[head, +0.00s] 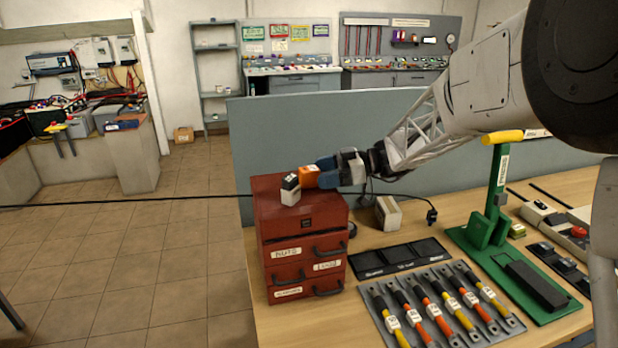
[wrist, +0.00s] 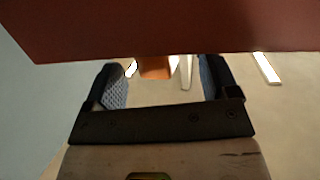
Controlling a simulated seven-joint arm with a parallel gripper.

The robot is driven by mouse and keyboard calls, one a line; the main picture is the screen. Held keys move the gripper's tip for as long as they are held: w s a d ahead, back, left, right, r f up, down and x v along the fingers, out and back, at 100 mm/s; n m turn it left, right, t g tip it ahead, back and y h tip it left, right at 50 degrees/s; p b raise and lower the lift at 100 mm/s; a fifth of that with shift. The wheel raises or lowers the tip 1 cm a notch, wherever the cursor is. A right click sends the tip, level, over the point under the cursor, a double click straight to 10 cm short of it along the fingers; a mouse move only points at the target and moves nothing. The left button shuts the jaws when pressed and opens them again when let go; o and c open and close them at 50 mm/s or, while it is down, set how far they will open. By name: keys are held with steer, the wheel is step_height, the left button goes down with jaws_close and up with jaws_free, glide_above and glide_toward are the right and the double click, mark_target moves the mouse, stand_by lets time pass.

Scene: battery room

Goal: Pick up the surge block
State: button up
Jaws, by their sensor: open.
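Two small blocks stand on top of a red drawer cabinet (head: 280,238). One is white with a black top (head: 290,191); the other is an orange block (head: 308,176) just behind it and to the right. I cannot read a label telling which is the surge block. My gripper (head: 337,172) is open, with blue fingers, just right of the orange block at the cabinet's right rear. In the wrist view the open fingers (wrist: 160,78) have an orange piece (wrist: 155,68) between them in the picture, partly hidden by a red surface. Contact cannot be told.
A blue-grey partition (head: 300,130) stands behind the workbench. A white box (head: 388,213) and a cable with a plug lie right of the cabinet. Black trays (head: 400,258), a rack of yellow and orange handled tools (head: 440,310) and a green lever press (head: 490,215) fill the bench.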

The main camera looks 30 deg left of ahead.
mark_target(309, 175)
steer(key=shift+x, duration=2)
steer(key=shift+c, duration=0.4)
steer(key=c, duration=1.2)
